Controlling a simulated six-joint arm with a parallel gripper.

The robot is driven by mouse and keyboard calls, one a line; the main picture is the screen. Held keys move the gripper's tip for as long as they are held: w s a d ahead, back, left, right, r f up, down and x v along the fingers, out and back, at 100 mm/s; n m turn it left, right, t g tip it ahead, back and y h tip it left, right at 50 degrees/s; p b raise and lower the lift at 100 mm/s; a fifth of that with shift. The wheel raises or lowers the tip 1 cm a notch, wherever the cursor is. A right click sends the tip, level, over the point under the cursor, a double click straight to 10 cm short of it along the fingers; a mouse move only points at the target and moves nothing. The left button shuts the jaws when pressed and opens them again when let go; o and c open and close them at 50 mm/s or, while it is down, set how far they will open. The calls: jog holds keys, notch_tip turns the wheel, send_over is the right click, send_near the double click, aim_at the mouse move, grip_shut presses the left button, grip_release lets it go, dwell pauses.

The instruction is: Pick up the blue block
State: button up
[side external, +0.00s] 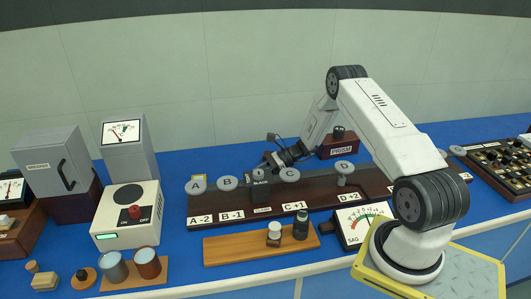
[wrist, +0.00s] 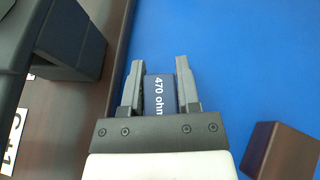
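A dark blue block (wrist: 160,97) with white "470 ohm" lettering shows in the wrist view. It lies between the two fingers of my gripper (wrist: 161,75), one finger on each side and very close to it. I cannot tell whether the fingers press on the block or stand slightly apart from it. In the side view my gripper (side external: 277,161) is low, behind the long dark board near the "BLACK" label. I cannot make out the block clearly there.
The long dark board (side external: 243,209) carries lettered discs in front of my gripper. In the wrist view, a dark raised part (wrist: 72,38) stands close on the left and a brown block (wrist: 280,152) is at lower right. Blue bench (wrist: 250,60) is clear on the right.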

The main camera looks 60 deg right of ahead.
grip_shut()
jog(key=shift+r, duration=0.2)
jog(key=shift+r, duration=0.9)
jog(key=s+a+r, duration=0.1)
jog(key=s+r, duration=0.2)
jog(key=s, duration=0.1)
jog(key=s+a+r, duration=0.2)
jog(key=s+r, duration=0.2)
jog(key=s, duration=0.1)
jog(key=s+a+r, duration=0.1)
jog(key=s+r, duration=0.2)
jog(key=s, duration=0.1)
jog(key=shift+s+a+r, duration=0.15)
jog(key=shift+a+r, duration=0.15)
jog(key=shift+r, duration=0.1)
